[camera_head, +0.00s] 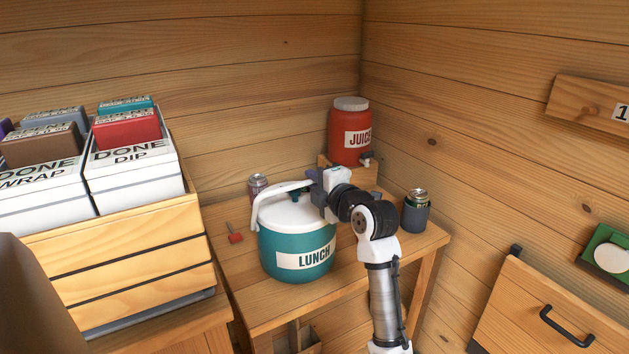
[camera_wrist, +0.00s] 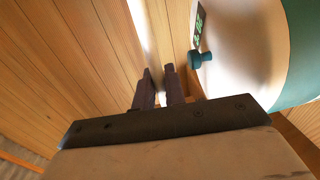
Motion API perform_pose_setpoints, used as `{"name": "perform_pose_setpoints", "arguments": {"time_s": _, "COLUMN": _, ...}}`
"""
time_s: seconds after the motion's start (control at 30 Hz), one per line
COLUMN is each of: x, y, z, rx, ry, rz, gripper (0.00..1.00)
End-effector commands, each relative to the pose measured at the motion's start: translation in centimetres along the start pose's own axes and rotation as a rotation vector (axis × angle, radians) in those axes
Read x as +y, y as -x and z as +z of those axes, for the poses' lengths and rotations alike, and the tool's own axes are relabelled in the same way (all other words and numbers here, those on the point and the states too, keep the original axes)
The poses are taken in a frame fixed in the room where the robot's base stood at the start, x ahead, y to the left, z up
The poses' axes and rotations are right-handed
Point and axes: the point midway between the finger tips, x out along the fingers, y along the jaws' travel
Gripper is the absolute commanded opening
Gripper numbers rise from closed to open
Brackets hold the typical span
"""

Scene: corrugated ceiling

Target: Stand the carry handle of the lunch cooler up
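The lunch cooler (camera_head: 297,262) is a teal tub with a white lid and a LUNCH label, standing on the wooden table. Its white carry handle (camera_head: 280,188) rises from the left side and runs above the back part of the lid; its right end is hidden behind my arm. My gripper (camera_head: 315,184) is at the handle's upper bar. In the wrist view, my two dark fingers (camera_wrist: 160,88) are close together with the pale handle strip (camera_wrist: 148,38) between them, so they look shut on it. The lid's teal knob (camera_wrist: 201,58) is beside the fingers, apart from them.
A red juice jug (camera_head: 348,138) stands behind on a wooden block. A can in a grey holder (camera_head: 415,214) is right of my arm, another can (camera_head: 258,185) behind the cooler. A red-handled tool (camera_head: 235,238) lies left. A wooden crate (camera_head: 130,262) holds white boxes.

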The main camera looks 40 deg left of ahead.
Motion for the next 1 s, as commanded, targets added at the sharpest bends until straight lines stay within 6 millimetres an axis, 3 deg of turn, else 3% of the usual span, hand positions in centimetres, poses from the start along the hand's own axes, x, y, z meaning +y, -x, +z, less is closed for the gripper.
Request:
{"name": "perform_pose_setpoints", "arguments": {"time_s": 0.1, "x": 0.0, "y": 0.0, "z": 0.0, "rx": 0.0, "ry": 0.0, "rz": 0.0, "gripper": 0.0}}
{"name": "perform_pose_setpoints", "arguments": {"time_s": 0.47, "x": 0.7, "y": -0.3, "z": 0.0, "rx": 0.001, "ry": 0.001, "rz": -0.028, "gripper": 0.0}}
{"name": "perform_pose_setpoints", "arguments": {"time_s": 0.7, "x": 2.5, "y": -2.9, "z": 0.0, "rx": 0.0, "ry": 0.002, "rz": -0.231, "gripper": 0.0}}
{"name": "perform_pose_setpoints", "arguments": {"time_s": 1.0, "x": 2.1, "y": -5.6, "z": 0.0, "rx": -0.001, "ry": 0.0, "rz": -0.378, "gripper": 0.0}}
